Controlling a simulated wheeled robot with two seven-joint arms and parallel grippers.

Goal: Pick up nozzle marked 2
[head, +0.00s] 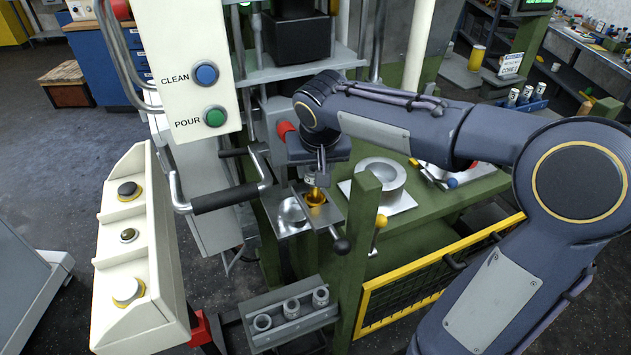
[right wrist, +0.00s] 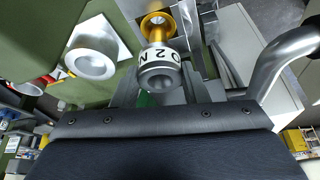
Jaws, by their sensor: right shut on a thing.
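The nozzle marked 2 (right wrist: 160,72) shows in the right wrist view as a grey cylinder with a white lettered band. A gold flared part (right wrist: 158,24) lines up with its far end. My right gripper (head: 318,178) points down at the steel plate (head: 284,222) on the machine, shut on the nozzle. In the head view gold (head: 316,197) shows just below the fingertips, at the plate's opening. I cannot tell whether the nozzle still touches the plate. My left gripper is not in view.
A silver ring-shaped block (head: 378,172) stands on the green table to the right. A green post (head: 360,235) and black-knobbed lever (head: 342,245) are close by. A black-gripped handle (head: 225,198) lies to the left. A grey rack (head: 275,340) with three cylinders stands below.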

